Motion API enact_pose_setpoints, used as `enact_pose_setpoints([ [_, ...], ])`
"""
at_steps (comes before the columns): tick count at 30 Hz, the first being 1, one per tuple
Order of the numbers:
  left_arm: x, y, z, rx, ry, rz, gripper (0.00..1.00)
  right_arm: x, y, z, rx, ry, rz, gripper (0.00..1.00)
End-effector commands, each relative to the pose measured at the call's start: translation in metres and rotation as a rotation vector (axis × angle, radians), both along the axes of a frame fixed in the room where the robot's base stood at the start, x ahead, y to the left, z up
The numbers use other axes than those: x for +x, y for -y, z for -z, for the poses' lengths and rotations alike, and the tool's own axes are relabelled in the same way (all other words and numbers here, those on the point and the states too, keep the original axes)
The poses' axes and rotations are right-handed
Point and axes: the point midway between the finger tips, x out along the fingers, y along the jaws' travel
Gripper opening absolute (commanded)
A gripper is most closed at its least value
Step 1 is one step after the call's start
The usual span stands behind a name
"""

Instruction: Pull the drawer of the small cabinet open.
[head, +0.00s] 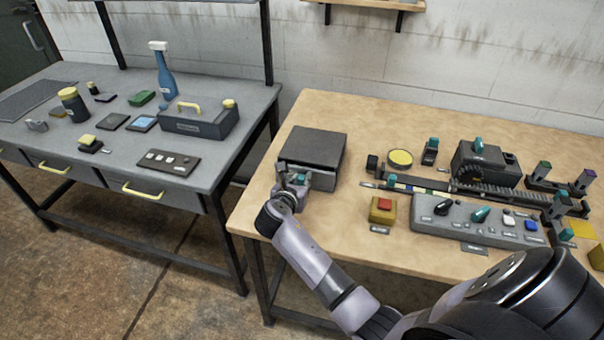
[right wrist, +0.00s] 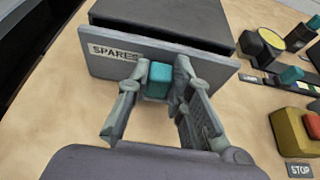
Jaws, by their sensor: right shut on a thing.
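The small dark grey cabinet (head: 318,146) stands at the left end of the wooden table. Its drawer front (right wrist: 205,66) bears a SPARES label and a teal handle (right wrist: 159,79). In the right wrist view a dark gap shows between the drawer front and the cabinet top (right wrist: 170,18), so the drawer seems to stand slightly out. My right gripper (head: 299,181) is at the drawer front, its fingers on both sides of the handle and shut on it, also seen in the right wrist view (right wrist: 158,90). My left gripper is not in view.
A red button on a yellow box (head: 383,208), a control panel (head: 478,220) and a yellow round pad (head: 400,158) stand right of the cabinet. A grey workbench (head: 190,150) with tools is at left, across a floor gap. The table's front edge is close before the drawer.

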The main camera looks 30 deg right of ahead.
Motion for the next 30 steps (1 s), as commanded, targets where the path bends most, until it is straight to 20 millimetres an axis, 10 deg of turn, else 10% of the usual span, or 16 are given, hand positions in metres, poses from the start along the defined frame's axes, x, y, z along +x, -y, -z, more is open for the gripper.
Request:
enact_pose_setpoints([
  [9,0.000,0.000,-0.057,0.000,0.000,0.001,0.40,-0.046,-0.053,-0.003,0.006,-0.011,-0.003,0.00],
  [24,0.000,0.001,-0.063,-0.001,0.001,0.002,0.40,-0.058,-0.068,0.002,0.005,-0.003,-0.001,0.00],
  [25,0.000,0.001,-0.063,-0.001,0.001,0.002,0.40,-0.058,-0.068,0.002,0.005,-0.003,-0.001,0.21],
  [30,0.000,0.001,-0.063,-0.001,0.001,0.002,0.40,-0.058,-0.068,0.002,0.005,-0.004,0.000,0.32],
])
